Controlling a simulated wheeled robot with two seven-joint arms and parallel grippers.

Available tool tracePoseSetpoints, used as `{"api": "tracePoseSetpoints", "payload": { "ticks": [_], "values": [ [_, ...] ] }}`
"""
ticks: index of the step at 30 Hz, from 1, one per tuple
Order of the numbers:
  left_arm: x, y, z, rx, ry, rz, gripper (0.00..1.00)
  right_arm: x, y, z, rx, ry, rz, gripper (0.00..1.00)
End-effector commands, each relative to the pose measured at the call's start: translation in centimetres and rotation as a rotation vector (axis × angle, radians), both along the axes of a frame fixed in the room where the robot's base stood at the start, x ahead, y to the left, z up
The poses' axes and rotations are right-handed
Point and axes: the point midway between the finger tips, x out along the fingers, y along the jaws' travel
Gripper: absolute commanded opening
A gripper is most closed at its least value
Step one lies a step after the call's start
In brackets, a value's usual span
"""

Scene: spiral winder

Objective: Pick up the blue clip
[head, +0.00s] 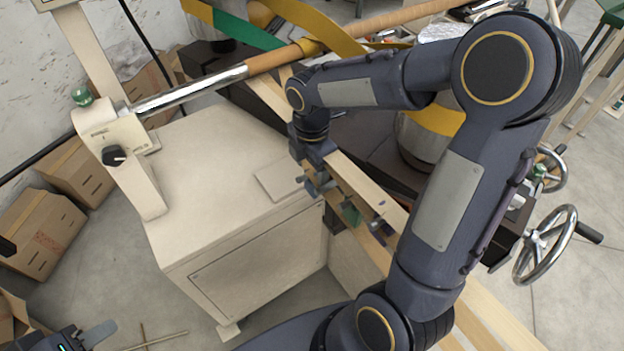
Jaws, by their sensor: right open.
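My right gripper (316,182) points down over a pale wooden rail (343,172), beside the cream cabinet. It is open, with its fingers close to the rail. Small bluish-grey shapes show around the fingertips, and I cannot tell clip from finger there. Farther along the rail sit a green clip (351,213) and a dark bluish clip (377,207). I cannot tell for certain which is the blue clip. My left gripper (88,338) is partly in view at the bottom left corner, away from the rail, and its opening cannot be made out.
The cream cabinet (215,165) stands left of the rail. A steel and wooden roller (200,93) crosses above it. Cardboard boxes (42,232) stand at the left. A metal handwheel (545,245) is at the right. My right arm covers much of the right side.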

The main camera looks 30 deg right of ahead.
Motion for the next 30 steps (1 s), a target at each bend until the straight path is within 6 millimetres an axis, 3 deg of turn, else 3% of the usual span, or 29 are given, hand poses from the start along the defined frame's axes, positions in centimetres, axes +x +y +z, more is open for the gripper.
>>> {"api": "tracePoseSetpoints", "payload": {
  "ticks": [3,10,21,30],
  "values": [
    [0.00,0.00,0.06,0.000,0.000,0.000,0.36,-0.03,0.00,-0.98,0.000,0.001,0.000,0.64],
    [-0.01,0.00,0.03,0.000,0.000,0.000,0.36,-0.01,-0.01,-1.11,0.000,-0.001,-0.001,0.64],
    [-0.01,0.00,0.03,0.000,0.000,0.000,0.36,0.00,-0.01,-1.07,0.000,-0.001,-0.002,0.15],
    [-0.01,0.00,-0.26,0.000,0.000,0.000,0.36,0.04,-0.02,-0.92,0.000,-0.004,-0.002,0.12]
  ]
}}
